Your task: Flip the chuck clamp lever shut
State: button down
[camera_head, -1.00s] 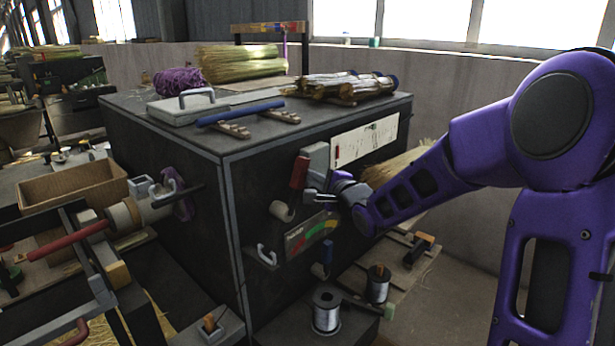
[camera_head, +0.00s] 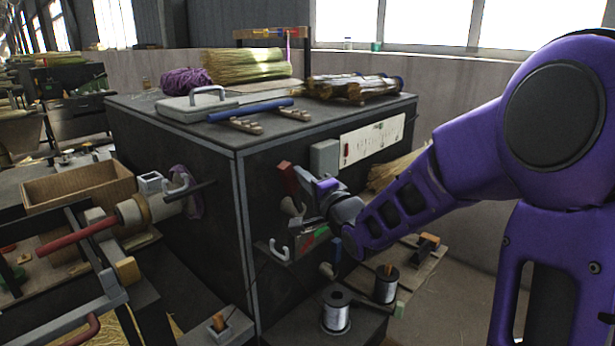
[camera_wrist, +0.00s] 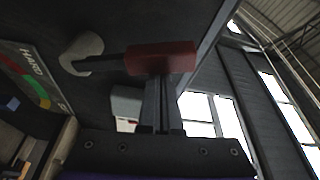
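A lever with a red handle (camera_head: 288,178) sits on the dark front face of the machine cabinet, above a rounded grey hook-like piece (camera_head: 291,206). I take it for the clamp lever. The handle now tilts left at its top. My gripper (camera_head: 313,183) is just right of the handle. In the wrist view the red handle (camera_wrist: 162,58) lies across the tips of my gripper's fingers (camera_wrist: 160,82), which are close together. The handle is not between them; they seem to touch it. The grey piece (camera_wrist: 83,54) is to its left.
A grey box (camera_head: 325,158) stands out from the cabinet right of the lever. A coloured gauge panel (camera_wrist: 32,72) is beside the lever. Below are wire spools (camera_head: 336,312). A spindle with a roll (camera_head: 130,215) projects on the left. Free floor is at the right.

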jog(key=shift+s+a+f, duration=0.1)
jog(key=shift+s+a, duration=0.4)
jog(key=shift+s+a+f, duration=0.1)
jog(key=shift+f, duration=0.05)
jog(key=shift+s+a+f, duration=0.15)
jog(key=shift+a+f, duration=0.05)
jog(key=shift+r, duration=0.15)
